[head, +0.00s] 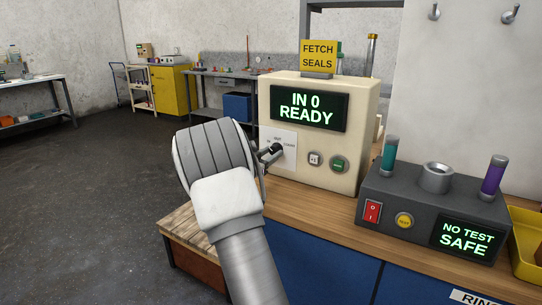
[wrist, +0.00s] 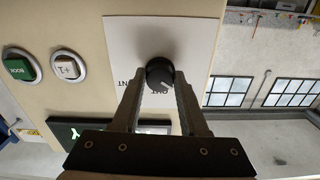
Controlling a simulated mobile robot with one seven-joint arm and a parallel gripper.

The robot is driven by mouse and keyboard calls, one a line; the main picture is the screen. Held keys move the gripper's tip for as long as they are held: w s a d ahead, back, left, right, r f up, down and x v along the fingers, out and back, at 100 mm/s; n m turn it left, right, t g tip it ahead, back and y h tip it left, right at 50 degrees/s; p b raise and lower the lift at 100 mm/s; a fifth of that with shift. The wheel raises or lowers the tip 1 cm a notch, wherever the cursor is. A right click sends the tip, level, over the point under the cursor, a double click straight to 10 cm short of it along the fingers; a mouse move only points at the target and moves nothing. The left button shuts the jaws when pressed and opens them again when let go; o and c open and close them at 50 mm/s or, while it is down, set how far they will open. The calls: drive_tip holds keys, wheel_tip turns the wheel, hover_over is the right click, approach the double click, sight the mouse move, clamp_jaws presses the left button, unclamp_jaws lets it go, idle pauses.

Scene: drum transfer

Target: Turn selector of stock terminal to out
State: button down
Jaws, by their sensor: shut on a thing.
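The stock terminal (head: 370,110) is a cream box on the bench, and its green display (head: 308,108) reads "IN 0 READY". Its selector (head: 275,149) is a black knob on a white label plate (head: 290,155), with OUT printed above it and COUNT to its right. My gripper (head: 266,158) reaches it from the front left. In the wrist view, which is upside down, the two fingers are closed on either side of the selector (wrist: 158,70). A pale pointer mark shows on the knob's lower right there. The fingers and my wrist hide part of the labels.
A white button (head: 315,159) and a green button (head: 339,164) sit right of the selector. A dark tester (head: 405,205) reading "NO TEST SAFE" stands on the bench at right, with a yellow tray (head: 526,245) beyond it. Open floor lies to the left.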

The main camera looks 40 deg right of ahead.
drive_tip(key=m+b, duration=0.2)
drive_tip(key=m, duration=0.1)
drive_tip(key=m+b, duration=0.2)
drive_tip(key=shift+f+m, duration=0.2)
drive_tip(key=shift+m, duration=0.2)
drive_tip(key=m+b, duration=0.3)
drive_tip(key=m, duration=0.1)
drive_tip(key=shift+r+m+b, duration=0.2)
drive_tip(key=shift+m+b, duration=0.2)
drive_tip(key=shift+m, duration=0.3)
drive_tip(key=shift+c, duration=2.2)
unclamp_jaws()
drive_tip(key=shift+a, duration=0.1)
drive_tip(key=p+v, duration=0.3)
drive_tip(key=v, duration=1.4)
drive_tip(key=shift+a, duration=0.15)
drive_tip(key=shift+r, duration=0.1)
